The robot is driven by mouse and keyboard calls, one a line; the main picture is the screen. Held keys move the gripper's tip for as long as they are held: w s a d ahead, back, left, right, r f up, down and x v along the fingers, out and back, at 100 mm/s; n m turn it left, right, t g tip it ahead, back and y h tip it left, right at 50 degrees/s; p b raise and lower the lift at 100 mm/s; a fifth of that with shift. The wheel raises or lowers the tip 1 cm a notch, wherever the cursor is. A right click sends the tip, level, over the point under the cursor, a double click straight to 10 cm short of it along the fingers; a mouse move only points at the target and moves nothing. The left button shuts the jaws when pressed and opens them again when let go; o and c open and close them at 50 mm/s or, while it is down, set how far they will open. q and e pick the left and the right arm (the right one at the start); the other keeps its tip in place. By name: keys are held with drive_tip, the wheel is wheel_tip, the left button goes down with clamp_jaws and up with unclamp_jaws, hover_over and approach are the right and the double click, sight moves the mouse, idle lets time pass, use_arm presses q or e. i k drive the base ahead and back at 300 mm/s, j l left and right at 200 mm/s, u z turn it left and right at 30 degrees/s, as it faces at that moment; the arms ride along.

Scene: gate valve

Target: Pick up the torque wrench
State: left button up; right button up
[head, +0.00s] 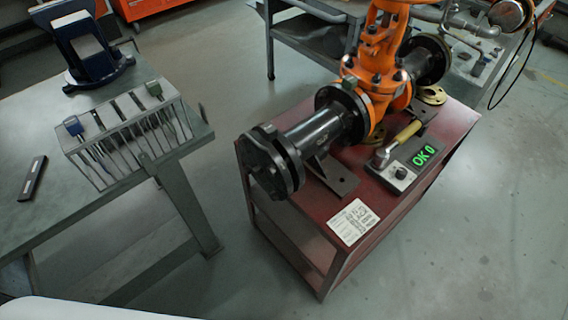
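A tool with a yellow handle and a grey metal head (399,143) lies on the red cart, at the right of the valve assembly. It looks like the torque wrench, but it is small here and I cannot be certain. Its head end is near a small box with a dial, and a green "OK 0" display (426,157) is just to its right. Neither of my grippers is in view, and nothing is seen touching the tool.
The orange gate valve (374,77) with black flanged pipe (312,136) stands on the red cart (319,248). A grey table (78,221) at left bears a slotted rack (127,128), a blue stand (88,47) and a dark bar (32,178). Floor between them is clear.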

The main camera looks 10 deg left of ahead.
sight(382, 154)
drive_tip(key=l+u, duration=0.15)
drive_tip(key=u, duration=0.5)
drive_tip(key=l+u, duration=0.4)
drive_tip(key=l, duration=0.45)
drive_tip(key=k+l+u, duration=0.1)
drive_tip(key=l+u, duration=0.3)
drive_tip(key=l, duration=0.45)
